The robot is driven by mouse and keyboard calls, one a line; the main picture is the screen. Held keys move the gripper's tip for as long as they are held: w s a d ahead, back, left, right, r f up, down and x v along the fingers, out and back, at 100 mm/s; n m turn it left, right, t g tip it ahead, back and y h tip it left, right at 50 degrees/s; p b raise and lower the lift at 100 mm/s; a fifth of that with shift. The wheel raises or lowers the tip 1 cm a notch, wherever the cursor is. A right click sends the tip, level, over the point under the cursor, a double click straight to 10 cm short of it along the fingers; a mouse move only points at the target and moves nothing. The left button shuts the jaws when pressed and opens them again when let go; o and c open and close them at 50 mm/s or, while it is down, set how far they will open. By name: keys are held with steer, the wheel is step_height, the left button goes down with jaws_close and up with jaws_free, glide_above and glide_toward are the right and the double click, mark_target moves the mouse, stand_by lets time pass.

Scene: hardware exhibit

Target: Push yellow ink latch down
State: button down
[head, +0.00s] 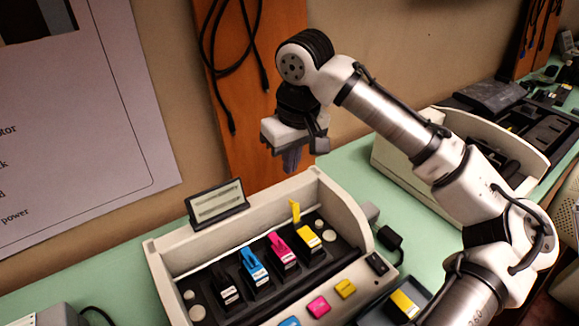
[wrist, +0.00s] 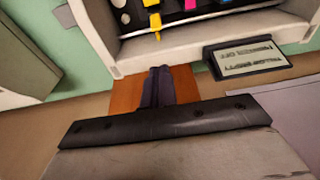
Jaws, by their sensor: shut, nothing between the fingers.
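The yellow ink latch (head: 295,211) stands upright behind the yellow cartridge (head: 309,237), in the rightmost slot of the open printer (head: 158,277). The latch also shows at the top of the wrist view (wrist: 155,22). The black, cyan and magenta cartridges beside it have their latches lying down. My gripper (head: 291,163) is shut and empty, pointing down above the printer's back wall and apart from the latch. In the wrist view its closed fingers (wrist: 159,75) show just below the printer's edge in the picture.
A small display (head: 217,204) stands at the printer's back left. Colored buttons (head: 318,306) line its front. A tray (head: 372,318) with a yellow cartridge (head: 404,303) is at the front right. Another beige machine (head: 400,160) stands behind my arm. An orange board (head: 250,120) is on the wall.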

mark_target(294, 211)
step_height(294, 211, down, 8)
steer(key=w+p, duration=0.1)
steer(key=shift+a, duration=0.4)
steer(key=shift+w+f, duration=0.1)
